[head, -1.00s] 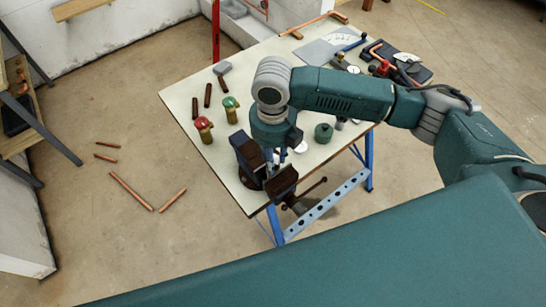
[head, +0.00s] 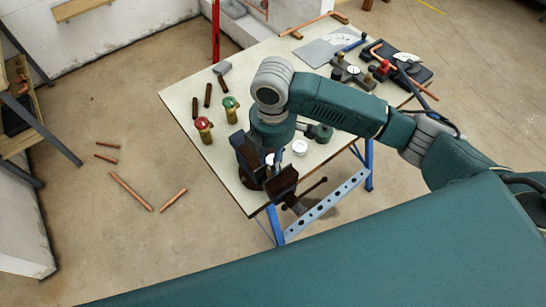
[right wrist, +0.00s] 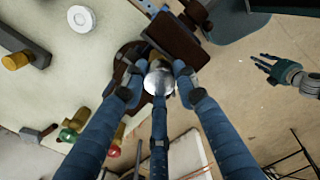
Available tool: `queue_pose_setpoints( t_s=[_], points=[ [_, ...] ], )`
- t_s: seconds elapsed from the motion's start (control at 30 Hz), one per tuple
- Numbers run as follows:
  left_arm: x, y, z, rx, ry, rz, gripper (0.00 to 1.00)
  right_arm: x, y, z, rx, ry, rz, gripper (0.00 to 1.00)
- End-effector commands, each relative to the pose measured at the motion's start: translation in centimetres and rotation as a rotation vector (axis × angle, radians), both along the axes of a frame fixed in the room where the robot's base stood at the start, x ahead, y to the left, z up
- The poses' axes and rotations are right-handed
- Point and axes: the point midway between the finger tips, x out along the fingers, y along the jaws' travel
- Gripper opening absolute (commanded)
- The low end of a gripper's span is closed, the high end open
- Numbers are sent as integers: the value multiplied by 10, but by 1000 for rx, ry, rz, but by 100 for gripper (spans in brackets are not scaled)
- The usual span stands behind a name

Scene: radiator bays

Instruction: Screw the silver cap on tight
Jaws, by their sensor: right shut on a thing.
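The silver cap (right wrist: 158,80) shows as a shiny round dome in the right wrist view, between the fingers of my right gripper (right wrist: 157,86). The gripper is shut on it. In the head view my right gripper (head: 271,153) points down between the jaws of the dark brown vise (head: 284,182) at the table's near corner. The vise also shows in the right wrist view (right wrist: 177,40). What lies under the cap is hidden, so I cannot tell how it sits on the thread. My left gripper (right wrist: 277,70) is at the right of the right wrist view, empty, its fingers spread apart.
On the table (head: 180,93) stand a red-topped brass valve (head: 204,132) and a green-topped one (head: 231,112), left of the vise. Copper pipes (head: 131,190) lie on the floor.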

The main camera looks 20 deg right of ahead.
Motion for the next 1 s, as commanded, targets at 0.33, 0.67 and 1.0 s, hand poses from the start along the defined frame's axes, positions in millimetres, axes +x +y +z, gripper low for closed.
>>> queue_pose_setpoints(
  t_s=[0.33,0.67,1.0],
  points=[
    [0,0,0,0,0,0,36,-1,0,-2,0,3,-470,0],
    [0,0,0,0,0,0,36,-1,-1,-2,-2,4,-495,40],
    [0,0,0,0,0,0,36,0,-1,2,-1,1,-492,40]
  ],
)
